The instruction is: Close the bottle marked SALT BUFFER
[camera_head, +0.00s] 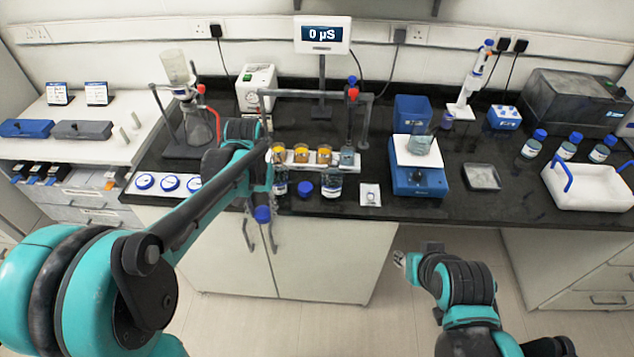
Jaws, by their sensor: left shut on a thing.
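My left gripper (262,200) is beside the front edge of the bench, left of two bottles; its fingers are mostly hidden by my own arm. It is shut on a blue cap-like piece (262,214) that shows below it. An uncapped-looking clear bottle (331,186) with a pale label stands near the front edge. A second labelled bottle (280,186) stands left of it, partly behind my wrist. A loose blue cap (303,189) lies between them. The labels are too small to read, so I cannot tell which bottle is SALT BUFFER. My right gripper (400,260) is below the bench front, its jaws unclear.
A white rack (364,173) with amber-filled jars is behind the bottles. A metal frame with a probe (352,92) rises over it. A blue stirrer (418,180) with a beaker stands right.

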